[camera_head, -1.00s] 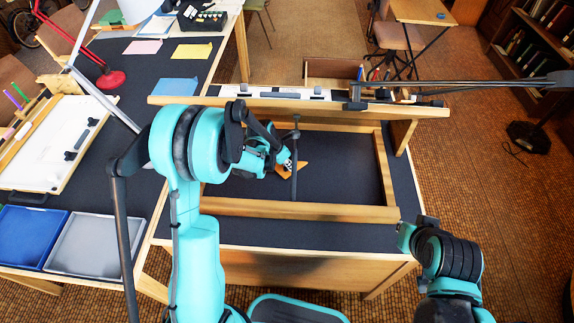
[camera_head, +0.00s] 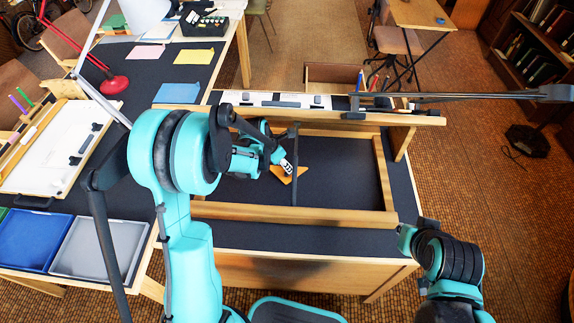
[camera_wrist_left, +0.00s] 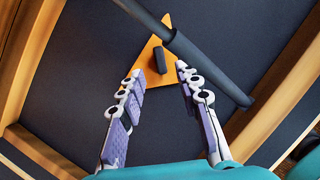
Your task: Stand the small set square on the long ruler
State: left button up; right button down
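The small set square looks like an orange triangle (camera_head: 289,175) lying flat on the dark desk inside a wooden frame. In the left wrist view the set square (camera_wrist_left: 160,62) has a dark upright grip (camera_wrist_left: 181,71) on it. My left gripper (camera_wrist_left: 162,80) is open, its two fingers apart above the near part of the set square, with the dark grip close to the right fingertip. In the head view this gripper (camera_head: 287,166) partly covers the set square. A pale strip with dark pieces (camera_head: 285,101) lies along the frame's raised far side; I cannot tell whether it is the long ruler.
A dark rod (camera_head: 295,150) rises close beside the set square and crosses over its tip in the wrist view. Wooden rails (camera_head: 300,214) surround the area. A white drafting board (camera_head: 60,150) and blue and grey trays (camera_head: 30,238) are at left.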

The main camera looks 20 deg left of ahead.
pick_arm(q)
jog(key=s+a, duration=0.2)
jog(key=s, duration=0.1)
jog(key=s+a+p, duration=0.1)
jog(key=s+a, duration=0.1)
jog(key=s, duration=0.1)
jog(key=s+a, duration=0.2)
jog(key=s, duration=0.1)
jog(key=shift+s+a+f+p, duration=0.1)
jog(key=shift+s+a+p, duration=0.1)
jog(key=shift+s+p, duration=0.15)
jog(key=s+d+r+m+t+y, duration=0.1)
jog(key=s+r+m, duration=0.3)
jog(key=m, duration=0.5)
jog(key=s+d+r+m+t, duration=0.1)
jog(key=s+d+r+m, duration=0.2)
jog(key=s+r+m, duration=0.2)
jog(key=s+d+r+m+t+y, duration=0.1)
jog(key=s+r+m, duration=0.3)
jog(key=r+m, duration=0.5)
jog(key=d+m, duration=0.1)
jog(key=m, duration=0.5)
jog(key=shift+s+d+r+y, duration=0.15)
jog(key=shift+d+r+y, duration=0.15)
jog(key=shift+d+r, duration=0.1)
jog(key=shift+o, duration=0.5)
